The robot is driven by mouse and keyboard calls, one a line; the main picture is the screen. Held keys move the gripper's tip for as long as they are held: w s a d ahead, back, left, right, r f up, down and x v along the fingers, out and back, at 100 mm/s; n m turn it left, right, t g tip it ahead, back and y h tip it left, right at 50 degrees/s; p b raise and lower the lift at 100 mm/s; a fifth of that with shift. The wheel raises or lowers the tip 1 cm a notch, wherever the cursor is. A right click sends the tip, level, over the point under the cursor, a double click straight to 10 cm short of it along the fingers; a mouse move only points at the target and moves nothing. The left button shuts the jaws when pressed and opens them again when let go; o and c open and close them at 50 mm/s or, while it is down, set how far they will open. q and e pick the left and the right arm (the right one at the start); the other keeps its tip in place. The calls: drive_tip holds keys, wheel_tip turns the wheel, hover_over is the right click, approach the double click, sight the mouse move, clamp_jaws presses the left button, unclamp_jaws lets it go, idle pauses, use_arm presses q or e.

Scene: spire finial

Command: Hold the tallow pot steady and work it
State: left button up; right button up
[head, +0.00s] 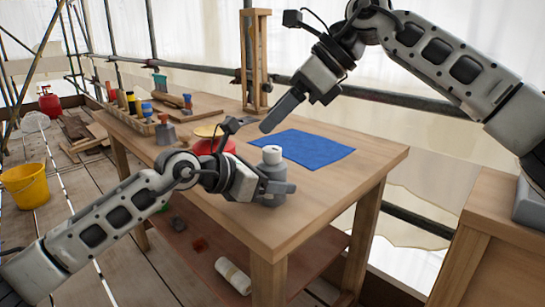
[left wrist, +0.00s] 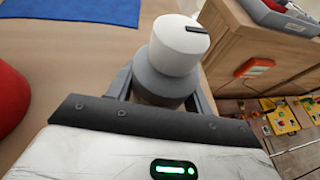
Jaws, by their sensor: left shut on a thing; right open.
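The tallow pot is a grey round vessel (head: 271,172) with a white cap (head: 272,153), standing upright near the front edge of the wooden table (head: 330,195). My left gripper (head: 273,188) is shut on its grey body, one finger on each side. In the left wrist view the grey body (left wrist: 158,80) sits between the fingers, and the white cap (left wrist: 180,38) has a dark slot or bar on top. My right gripper (head: 284,112) is open and empty, above the table behind the pot, apart from it.
A blue cloth (head: 305,149) lies flat behind the pot. A red rounded object (head: 213,146) is left of it, partly hidden by my left gripper. A rack of bottles and tools (head: 135,108) and a wooden stand (head: 256,60) are farther back. The table's right end is clear.

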drive_tip(key=s+f+n+g+y, duration=0.1)
drive_tip(key=s+n+y, duration=0.1)
drive_tip(key=n+y, duration=0.15)
drive_tip(key=m+t+y, duration=0.4)
drive_tip(key=m+t, duration=0.4)
drive_tip(key=t, duration=0.1)
approach(280, 154)
drive_tip(key=shift+h, duration=0.25)
drive_tip(key=x, duration=1.1)
drive_tip(key=shift+w+a+r, duration=0.15)
drive_tip(key=shift+a, duration=0.15)
drive_tip(key=c, duration=1)
